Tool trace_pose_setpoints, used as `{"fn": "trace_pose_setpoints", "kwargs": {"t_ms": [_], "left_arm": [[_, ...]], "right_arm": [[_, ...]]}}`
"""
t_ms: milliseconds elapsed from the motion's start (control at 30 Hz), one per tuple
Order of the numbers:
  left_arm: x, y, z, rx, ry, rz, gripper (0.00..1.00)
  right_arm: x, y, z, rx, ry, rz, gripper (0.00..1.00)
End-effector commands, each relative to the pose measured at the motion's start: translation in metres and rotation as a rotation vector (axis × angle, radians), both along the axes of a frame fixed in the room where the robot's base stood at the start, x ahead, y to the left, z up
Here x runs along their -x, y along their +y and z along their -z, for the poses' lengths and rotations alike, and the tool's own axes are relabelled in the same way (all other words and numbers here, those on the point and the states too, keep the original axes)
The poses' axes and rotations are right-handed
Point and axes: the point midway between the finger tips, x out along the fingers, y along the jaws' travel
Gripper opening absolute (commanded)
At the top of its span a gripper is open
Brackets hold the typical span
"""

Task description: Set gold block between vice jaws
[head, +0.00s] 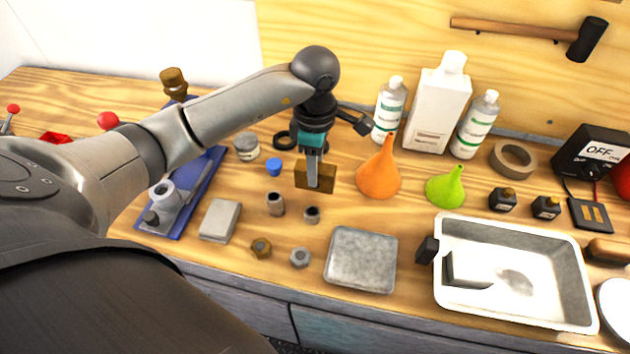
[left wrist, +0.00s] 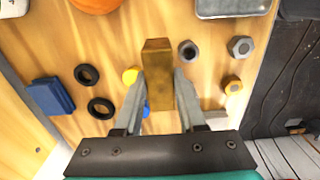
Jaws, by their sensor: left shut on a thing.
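My left gripper (head: 313,180) is shut on the gold block (head: 301,176) and holds it over the middle of the wooden bench. The left wrist view shows the gold block (left wrist: 157,62) between the two fingers (left wrist: 160,95) and reaching out beyond them. A blue base with grey metal parts (head: 188,205) lies at the left of the bench. It looks like the vice, but my left arm hides part of it, and its jaw gap cannot be made out. The gold block is well to its right. My right gripper is not in view.
Grey cylinders (head: 276,203) and nuts (head: 300,258) stand near the block. A grey box (head: 220,221) lies beside the blue base. Funnels (head: 379,178) and bottles (head: 389,108) stand behind right. A grey plate (head: 361,260) and white tray (head: 515,229) fill the front right.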

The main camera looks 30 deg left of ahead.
Motion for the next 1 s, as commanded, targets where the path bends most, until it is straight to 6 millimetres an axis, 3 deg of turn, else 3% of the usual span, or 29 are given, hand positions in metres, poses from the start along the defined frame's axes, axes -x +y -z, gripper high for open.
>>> {"fn": "trace_pose_setpoints", "kwargs": {"t_ms": [167, 433, 833, 867, 1000], "left_arm": [[-0.001, 0.000, 0.010, 0.001, -0.003, 0.000, 0.00], [0.000, -0.001, 0.047, 0.002, -0.001, 0.000, 0.00], [-0.001, 0.000, 0.052, 0.000, -0.004, 0.001, 0.00], [0.000, 0.000, 0.052, 0.000, -0.001, 0.001, 0.43], [0.000, 0.000, 0.051, 0.000, -0.001, 0.001, 0.59]], "right_arm": [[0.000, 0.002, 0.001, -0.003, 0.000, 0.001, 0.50], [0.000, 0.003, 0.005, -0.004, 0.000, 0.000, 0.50], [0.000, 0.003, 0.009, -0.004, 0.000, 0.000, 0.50], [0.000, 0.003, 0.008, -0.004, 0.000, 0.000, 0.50], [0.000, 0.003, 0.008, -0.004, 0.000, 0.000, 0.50]]}}
